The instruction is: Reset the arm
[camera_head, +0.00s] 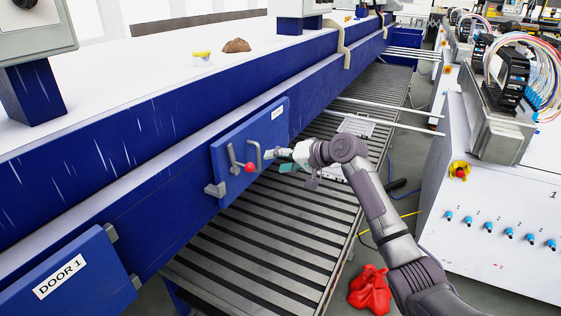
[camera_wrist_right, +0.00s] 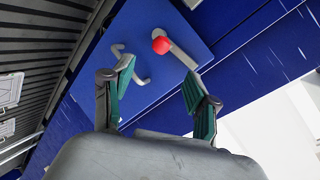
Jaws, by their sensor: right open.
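My right arm (camera_head: 385,220) reaches in from the lower right of the head view. Its gripper (camera_head: 270,153) is in front of a blue door (camera_head: 226,152) on the long blue machine, close to the door's grey handle (camera_head: 256,155). In the right wrist view the gripper (camera_wrist_right: 160,85) is open, with its green-padded fingers apart and nothing between them. Beyond the fingers are the door's lever with a red knob (camera_wrist_right: 161,45) and the curved grey handle (camera_wrist_right: 140,65). I cannot tell whether a fingertip touches the handle. My left gripper is not in view.
A slatted conveyor (camera_head: 270,235) runs below the machine. A second door marked DOOR 1 (camera_head: 70,280) is at lower left. A white cabinet (camera_head: 500,215) stands at right. A red cloth-like item (camera_head: 370,290) lies on the floor near my arm.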

